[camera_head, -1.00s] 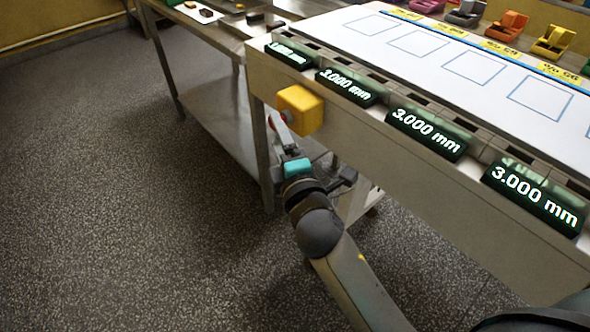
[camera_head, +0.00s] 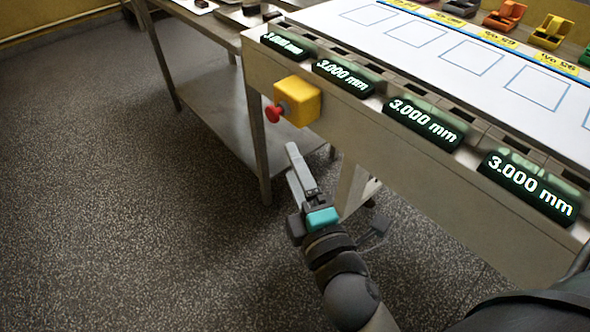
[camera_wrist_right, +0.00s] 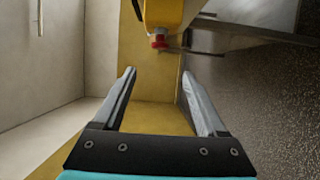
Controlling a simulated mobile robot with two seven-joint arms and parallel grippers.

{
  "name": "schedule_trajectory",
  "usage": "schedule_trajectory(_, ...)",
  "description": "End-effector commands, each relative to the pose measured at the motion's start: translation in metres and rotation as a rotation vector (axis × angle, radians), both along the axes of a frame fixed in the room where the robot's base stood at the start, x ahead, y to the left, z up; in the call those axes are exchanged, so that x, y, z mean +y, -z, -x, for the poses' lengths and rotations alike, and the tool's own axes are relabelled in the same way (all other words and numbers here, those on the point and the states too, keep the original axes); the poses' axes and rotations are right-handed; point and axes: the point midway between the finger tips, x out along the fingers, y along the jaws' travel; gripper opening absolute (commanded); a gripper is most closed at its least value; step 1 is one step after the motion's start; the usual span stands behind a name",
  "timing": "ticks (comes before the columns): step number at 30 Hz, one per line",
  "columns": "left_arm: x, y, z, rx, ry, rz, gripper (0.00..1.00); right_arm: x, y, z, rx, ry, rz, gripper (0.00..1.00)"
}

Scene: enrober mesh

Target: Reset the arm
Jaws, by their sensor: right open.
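My right gripper (camera_head: 299,172) is in the head view, in front of the metal bench and below the yellow box (camera_head: 298,101) with a red button (camera_head: 273,113) on the bench's side. The gripper is apart from the box and button. In the right wrist view my right gripper (camera_wrist_right: 160,95) is open, with nothing between its two fingers. The yellow box (camera_wrist_right: 163,12) and red button (camera_wrist_right: 159,41) show beyond the fingertips there. My left gripper does not show.
Several dark displays reading 3.000 mm, one of them near the middle (camera_head: 424,121), line the bench edge. A white sheet with blue squares (camera_head: 420,38) lies on top. An orange holder (camera_head: 505,16) stands at the back. A metal table (camera_head: 205,85) is beyond. The floor (camera_head: 110,200) at left is clear.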

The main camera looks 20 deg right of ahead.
Motion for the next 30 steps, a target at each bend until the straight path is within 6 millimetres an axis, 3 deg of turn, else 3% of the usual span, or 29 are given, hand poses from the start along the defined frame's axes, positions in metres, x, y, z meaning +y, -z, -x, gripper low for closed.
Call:
schedule_trajectory(14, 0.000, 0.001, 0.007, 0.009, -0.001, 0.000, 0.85, 0.000, 0.001, 0.000, 0.002, 0.000, 0.000, 0.74)
schedule_trajectory(17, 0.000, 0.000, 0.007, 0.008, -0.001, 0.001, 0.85, 0.003, 0.011, -0.002, 0.023, -0.008, -0.020, 0.74)
schedule_trajectory(20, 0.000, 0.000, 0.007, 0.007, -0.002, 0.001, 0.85, 0.009, 0.043, -0.004, 0.086, -0.028, -0.080, 0.74)
schedule_trajectory(25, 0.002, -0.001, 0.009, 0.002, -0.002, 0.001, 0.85, 0.022, 0.133, -0.002, 0.274, -0.049, -0.262, 0.74)
schedule_trajectory(30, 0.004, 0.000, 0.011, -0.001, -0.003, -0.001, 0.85, 0.025, 0.225, 0.017, 0.480, -0.010, -0.456, 0.74)
